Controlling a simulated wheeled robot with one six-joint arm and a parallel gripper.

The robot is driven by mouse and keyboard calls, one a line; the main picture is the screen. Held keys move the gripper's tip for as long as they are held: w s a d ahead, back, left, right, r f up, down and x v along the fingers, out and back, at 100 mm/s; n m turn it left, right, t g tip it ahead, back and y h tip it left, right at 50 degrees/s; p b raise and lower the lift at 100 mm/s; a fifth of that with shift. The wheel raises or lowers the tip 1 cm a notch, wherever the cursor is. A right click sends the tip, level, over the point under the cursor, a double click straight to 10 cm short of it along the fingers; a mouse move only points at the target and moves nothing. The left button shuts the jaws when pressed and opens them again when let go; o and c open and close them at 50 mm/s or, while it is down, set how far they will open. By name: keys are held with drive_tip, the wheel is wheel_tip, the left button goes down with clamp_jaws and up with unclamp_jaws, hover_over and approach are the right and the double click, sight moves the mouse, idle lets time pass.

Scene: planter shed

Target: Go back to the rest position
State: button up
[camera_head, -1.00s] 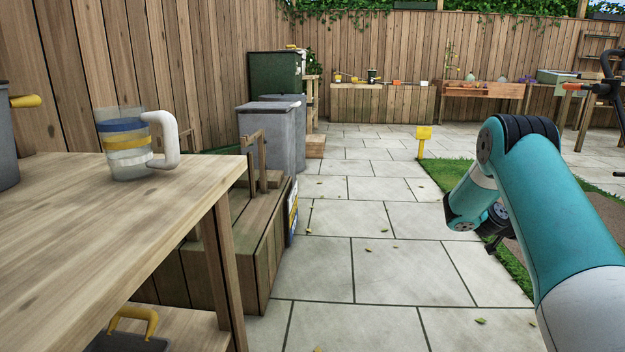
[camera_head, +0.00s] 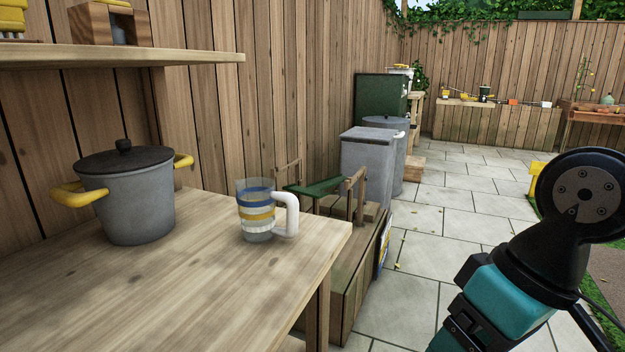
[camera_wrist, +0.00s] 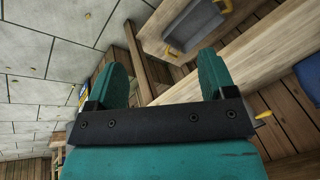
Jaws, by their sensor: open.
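My gripper (camera_wrist: 164,82) shows in the wrist view with its two teal fingers apart and nothing between them. Beyond the fingers are paving, the wooden bench (camera_wrist: 245,62) and a lower shelf with a grey bin (camera_wrist: 197,22). In the head view my arm is at the lower right over the paving, clear of the bench (camera_head: 215,285); the gripper itself does not show there. A clear jug (camera_head: 256,222) with blue and yellow bands and a white handle stands upright near the bench's right end.
A grey pot (camera_head: 130,205) with a dark lid and yellow handles stands on the bench under a wall shelf (camera_head: 190,54). A wooden step bench (camera_head: 355,262) and grey bins (camera_head: 366,170) line the fence. The paved path (camera_head: 440,235) is open.

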drive_tip(key=s+a+r+n+p, duration=0.1)
drive_tip(key=s+r+p, duration=0.2)
drive_tip(key=r+p, duration=3.4)
wheel_tip(320, 180, up, 2)
drive_tip(key=shift+r+n+g+p, duration=0.1)
drive_tip(key=shift+n+g+p, duration=0.2)
drive_tip(key=shift+p, duration=0.1)
drive_tip(key=shift+a, duration=0.1)
drive_tip(key=shift+c, duration=0.2)
